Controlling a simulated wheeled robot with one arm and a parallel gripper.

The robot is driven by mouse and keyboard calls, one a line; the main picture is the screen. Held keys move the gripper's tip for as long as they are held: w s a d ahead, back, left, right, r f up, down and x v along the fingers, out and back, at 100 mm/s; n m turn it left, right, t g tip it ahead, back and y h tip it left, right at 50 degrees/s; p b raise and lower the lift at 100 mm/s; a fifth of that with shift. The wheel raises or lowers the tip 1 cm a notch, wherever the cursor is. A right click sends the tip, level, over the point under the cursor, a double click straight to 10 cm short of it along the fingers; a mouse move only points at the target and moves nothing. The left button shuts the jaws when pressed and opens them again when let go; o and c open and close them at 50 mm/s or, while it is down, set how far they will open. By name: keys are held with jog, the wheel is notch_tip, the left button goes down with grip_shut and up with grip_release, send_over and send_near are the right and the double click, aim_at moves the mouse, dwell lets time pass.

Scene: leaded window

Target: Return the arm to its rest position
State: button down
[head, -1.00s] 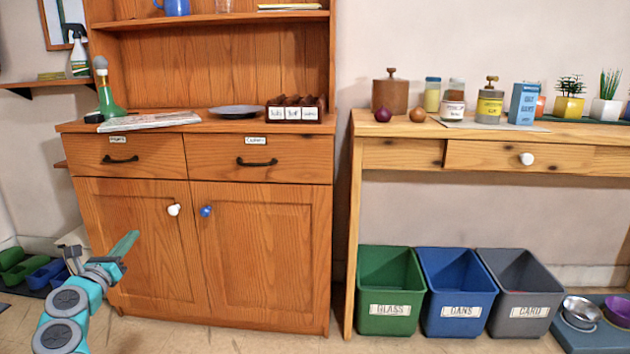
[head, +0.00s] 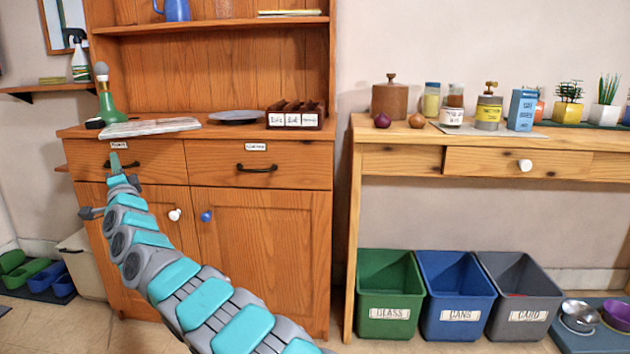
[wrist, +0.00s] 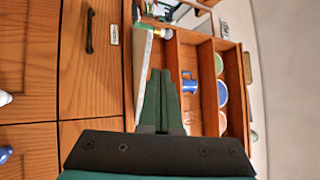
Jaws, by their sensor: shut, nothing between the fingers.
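My arm reaches from the bottom of the head view up and left toward the hutch. My gripper (head: 115,160) is in front of the left drawer, by its dark handle (head: 122,164). In the wrist view the green fingers of my gripper (wrist: 160,78) lie together with nothing between them. I cannot tell whether the fingertips touch the drawer front.
The wooden hutch (head: 265,240) stands close ahead, its drawers and doors shut. A newspaper (head: 150,127), a plate (head: 236,116) and a label box (head: 296,115) are on its counter. A green bin (head: 388,300) and others stand under the bench (head: 400,155) at right.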

jog(key=w+d+f+n+g+h+p, duration=0.1)
jog(key=w+d+n+g+h, duration=0.15)
jog(key=d, duration=0.75)
jog(key=w+d+f+n+g+h, duration=0.2)
jog(key=w+d+n+h, duration=0.15)
jog(key=d, duration=0.65)
jog(key=s+d+f+g+h+p, duration=0.1)
jog(key=s+d+f+g+h, duration=0.2)
jog(key=d, duration=0.8)
jog(key=s+d+f+g+h, duration=0.1)
jog(key=s+d+f, duration=0.3)
jog(key=d, duration=0.7)
jog(key=s+d+f+n+g+h+p, duration=0.1)
jog(key=s+d+f+g, duration=0.15)
jog(key=s+d, duration=0.7)
jog(key=s+d+f+g+h, duration=0.15)
jog(key=s+d+f, duration=0.35)
jog(key=s, duration=0.8)
jog(key=s+d+f+g, duration=0.2)
jog(key=s, duration=0.8)
jog(key=s+d+f+n+g, duration=0.1)
jog(key=s+d+f+g, duration=0.1)
jog(key=s, duration=0.8)
jog(key=s+d+f+n+g+p, duration=0.1)
jog(key=s+d+f+g, duration=0.1)
jog(key=s, duration=0.8)
jog(key=shift+s+d+f+g, duration=0.25)
jog(key=shift+s+d+g, duration=0.1)
jog(key=shift+d+g, duration=0.5)
